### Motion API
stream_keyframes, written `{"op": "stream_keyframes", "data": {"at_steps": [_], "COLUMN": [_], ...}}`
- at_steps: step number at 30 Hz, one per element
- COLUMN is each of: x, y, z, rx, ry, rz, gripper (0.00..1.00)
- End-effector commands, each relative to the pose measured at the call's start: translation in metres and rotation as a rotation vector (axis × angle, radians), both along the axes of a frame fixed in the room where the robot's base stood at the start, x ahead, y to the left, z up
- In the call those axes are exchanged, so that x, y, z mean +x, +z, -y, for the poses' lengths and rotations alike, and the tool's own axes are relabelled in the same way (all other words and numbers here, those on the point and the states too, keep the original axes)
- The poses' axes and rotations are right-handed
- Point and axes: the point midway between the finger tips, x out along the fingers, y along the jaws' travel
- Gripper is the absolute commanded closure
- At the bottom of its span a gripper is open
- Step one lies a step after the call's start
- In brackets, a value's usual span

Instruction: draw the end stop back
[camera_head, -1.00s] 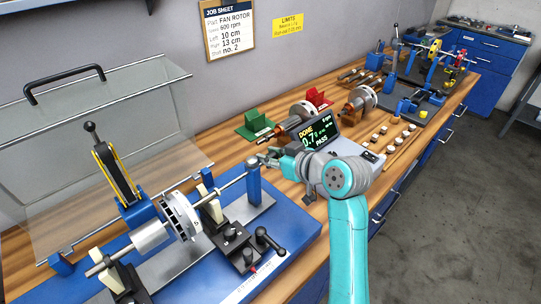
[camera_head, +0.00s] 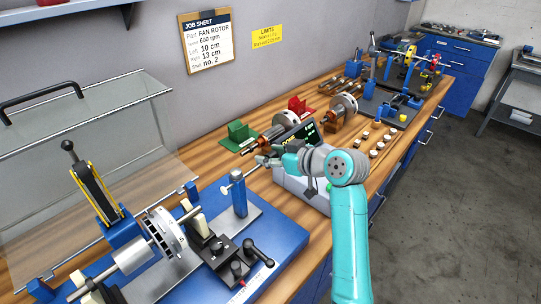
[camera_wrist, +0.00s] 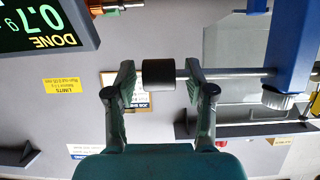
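The end stop is a thin steel rod (camera_head: 250,172) through a blue post (camera_head: 239,197) at the right end of the balancing machine. Its round inner tip (camera_head: 226,188) stands just left of the post, apart from the rotor's shaft end (camera_head: 191,212). In the wrist view the rod (camera_wrist: 235,73) runs from the post (camera_wrist: 290,50) to a black knob (camera_wrist: 158,73). My gripper (camera_head: 262,161) is at the knob, right of the post. Its fingers (camera_wrist: 158,84) are open, one on each side of the knob, with small gaps showing.
The rotor (camera_head: 165,234) rests on the machine; a black lever (camera_head: 263,254) stands in front. The display (camera_head: 300,138) is close behind my gripper and reads DONE, 0.7 g in the wrist view. The clear guard (camera_head: 90,150) is raised. Small weights (camera_head: 377,145) lie to the right.

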Motion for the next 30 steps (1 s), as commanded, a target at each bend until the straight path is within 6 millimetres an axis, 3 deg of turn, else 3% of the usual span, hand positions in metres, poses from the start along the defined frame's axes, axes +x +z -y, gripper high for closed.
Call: {"op": "stream_keyframes", "data": {"at_steps": [11,24,30], "x": [-0.005,-0.051,-0.064], "y": [0.004,0.034,0.043], "z": [0.007,0.066,0.083], "rx": [0.0,0.0,0.0], "ry": [-0.001,-0.002,-0.001], "rz": [0.0,0.002,0.0], "gripper": [0.46,0.46,0.46]}}
